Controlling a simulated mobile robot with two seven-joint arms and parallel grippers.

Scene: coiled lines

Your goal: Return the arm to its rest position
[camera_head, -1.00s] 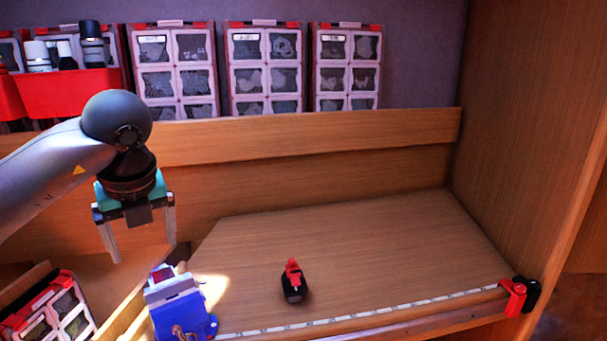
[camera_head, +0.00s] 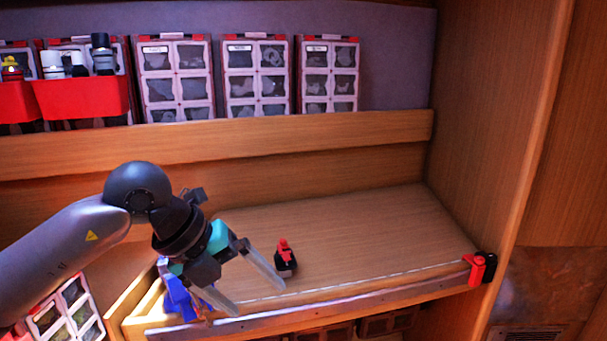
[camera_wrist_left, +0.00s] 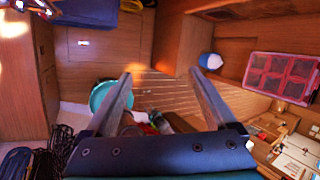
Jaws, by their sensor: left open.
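My left arm (camera_head: 70,250) comes in from the left in the head view. Its left gripper (camera_head: 260,299) is open and empty, tilted down to the right over the front left part of the wooden worktop (camera_head: 370,225). The two fingers also show spread in the left wrist view (camera_wrist_left: 161,74), with nothing between them. The wrist partly hides a blue vise (camera_head: 178,297) at the worktop's left front corner. My right gripper is not in view.
A small red and black tool (camera_head: 285,260) stands on the worktop close to the fingers in the picture. A red and black clamp (camera_head: 480,269) sits at the right front edge. Organiser cases (camera_head: 175,80) and red bins (camera_head: 80,97) line the back. The worktop's right half is clear.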

